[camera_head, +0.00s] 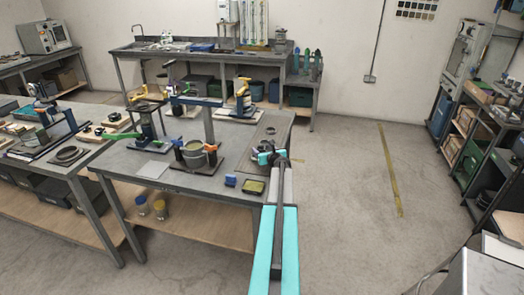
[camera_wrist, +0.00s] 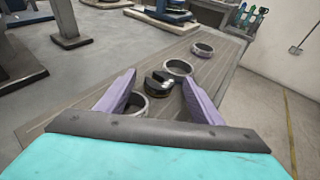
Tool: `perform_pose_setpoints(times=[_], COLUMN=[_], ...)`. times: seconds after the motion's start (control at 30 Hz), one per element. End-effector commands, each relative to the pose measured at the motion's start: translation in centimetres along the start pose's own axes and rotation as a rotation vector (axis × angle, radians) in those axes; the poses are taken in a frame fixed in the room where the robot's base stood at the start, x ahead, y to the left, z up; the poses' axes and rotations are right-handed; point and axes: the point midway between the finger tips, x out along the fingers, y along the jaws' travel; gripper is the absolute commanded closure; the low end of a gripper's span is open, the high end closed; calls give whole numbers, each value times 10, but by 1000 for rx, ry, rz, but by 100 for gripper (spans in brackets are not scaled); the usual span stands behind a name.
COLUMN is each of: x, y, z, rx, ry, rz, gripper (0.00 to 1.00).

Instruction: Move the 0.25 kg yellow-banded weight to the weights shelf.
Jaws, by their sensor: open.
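My gripper (camera_wrist: 158,88) has its two pale purple fingers spread, with nothing clasped between them. In the wrist view a dark round weight (camera_wrist: 158,86) lies just beyond and between the fingertips. I cannot tell whether this board is the weights shelf. In the head view my gripper (camera_head: 267,155) is over the table's right side and hides the weight.
Shelving (camera_head: 492,135) stands far right, across clear floor.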

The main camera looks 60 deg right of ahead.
Motion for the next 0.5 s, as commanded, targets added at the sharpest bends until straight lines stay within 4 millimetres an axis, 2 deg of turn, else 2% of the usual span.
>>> perform_pose_setpoints(times=[0.03, 0.4, 0.5], x=[1, 1, 0], y=[0, 0, 0], z=[-5, -7, -7], rx=[-6, -7, -7], ry=[6, 8, 8], rz=[1, 1, 0], gripper=[39, 39, 57])
